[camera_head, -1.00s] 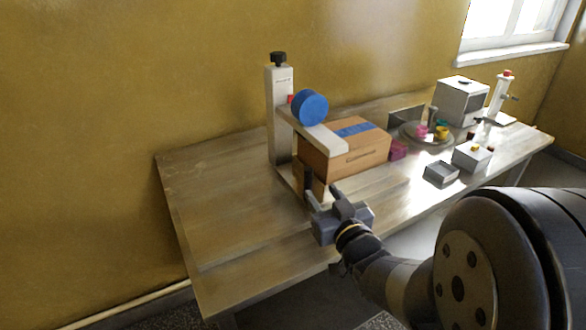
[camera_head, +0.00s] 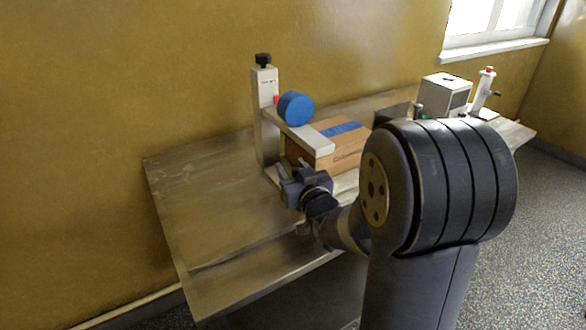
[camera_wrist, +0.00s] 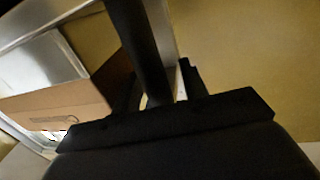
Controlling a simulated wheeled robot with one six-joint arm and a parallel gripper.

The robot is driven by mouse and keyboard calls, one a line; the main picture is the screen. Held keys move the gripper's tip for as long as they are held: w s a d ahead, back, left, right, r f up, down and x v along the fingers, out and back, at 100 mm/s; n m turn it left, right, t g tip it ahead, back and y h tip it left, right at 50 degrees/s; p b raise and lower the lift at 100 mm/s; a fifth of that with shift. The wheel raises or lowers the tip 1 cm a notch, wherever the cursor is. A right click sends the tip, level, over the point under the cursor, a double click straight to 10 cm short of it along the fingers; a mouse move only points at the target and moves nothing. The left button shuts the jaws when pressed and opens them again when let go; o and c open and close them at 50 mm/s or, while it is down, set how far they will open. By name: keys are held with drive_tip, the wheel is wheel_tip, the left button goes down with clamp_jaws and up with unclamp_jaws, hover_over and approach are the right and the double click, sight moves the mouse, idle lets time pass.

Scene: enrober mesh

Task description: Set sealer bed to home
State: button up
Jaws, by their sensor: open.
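The sealer is a pale upright column (camera_head: 264,120) with a black knob (camera_head: 263,59) on top, a side arm (camera_head: 305,135) and a blue roll (camera_head: 295,107). A brown box (camera_head: 345,149) sits under the arm, and it also shows in the wrist view (camera_wrist: 60,105). My gripper (camera_head: 293,170) is open at the near lower side of the sealer, in front of the box's left end. In the wrist view, a dark post (camera_wrist: 143,45) stands between my open fingers (camera_wrist: 160,78); I cannot tell whether they touch it. The sealer's bed is mostly hidden behind my gripper.
A grey-white box-shaped machine (camera_head: 445,94) and a white stand (camera_head: 484,90) are at the far right. My arm hides most of the table's right part. A yellow wall is close behind.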

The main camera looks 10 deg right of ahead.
clamp_jaws()
idle(0.4)
